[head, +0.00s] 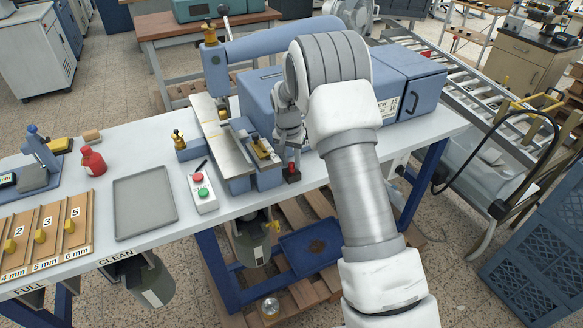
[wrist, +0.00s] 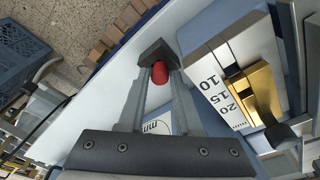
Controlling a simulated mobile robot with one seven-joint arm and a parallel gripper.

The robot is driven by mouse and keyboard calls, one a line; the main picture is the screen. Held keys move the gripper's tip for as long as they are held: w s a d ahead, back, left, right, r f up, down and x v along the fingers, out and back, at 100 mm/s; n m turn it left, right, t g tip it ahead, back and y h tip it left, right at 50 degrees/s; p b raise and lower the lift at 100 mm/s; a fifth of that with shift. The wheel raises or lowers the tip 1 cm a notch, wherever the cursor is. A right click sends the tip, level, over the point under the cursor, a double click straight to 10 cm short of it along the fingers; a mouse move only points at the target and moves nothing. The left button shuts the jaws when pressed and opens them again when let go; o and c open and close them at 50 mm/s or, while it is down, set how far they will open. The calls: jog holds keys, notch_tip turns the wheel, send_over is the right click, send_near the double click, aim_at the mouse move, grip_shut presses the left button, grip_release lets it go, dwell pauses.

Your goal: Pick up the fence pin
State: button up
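A small red knob (head: 292,168) with a dark block at it, which looks like the fence pin, is near the table's front edge, beside the blue press. My gripper (head: 290,143) points down at it from above. In the wrist view the red knob (wrist: 159,73) lies between the tips of my two grey fingers (wrist: 158,82), with dark block-like ends around it. The fingers are apart, one on each side of the knob. I cannot tell whether they touch it.
The blue press (head: 255,92) stands close behind my gripper. A brass slider (wrist: 264,91) on a numbered scale is to the right in the wrist view. A red and green button box (head: 202,194), a grey tray (head: 145,204) and a labelled board (head: 48,238) are on the left.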

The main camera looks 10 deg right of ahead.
aim_at(291, 164)
grip_shut()
jog(key=shift+r, duration=0.1)
jog(key=shift+r, duration=0.2)
notch_tip(291, 164, up, 3)
jog(key=shift+r+b, duration=0.15)
jog(key=shift+b, duration=0.2)
jog(key=s+d+r+b, duration=0.1)
jog(key=s+d+r, duration=0.5)
jog(key=d, duration=0.4)
jog(key=shift+r, duration=0.6)
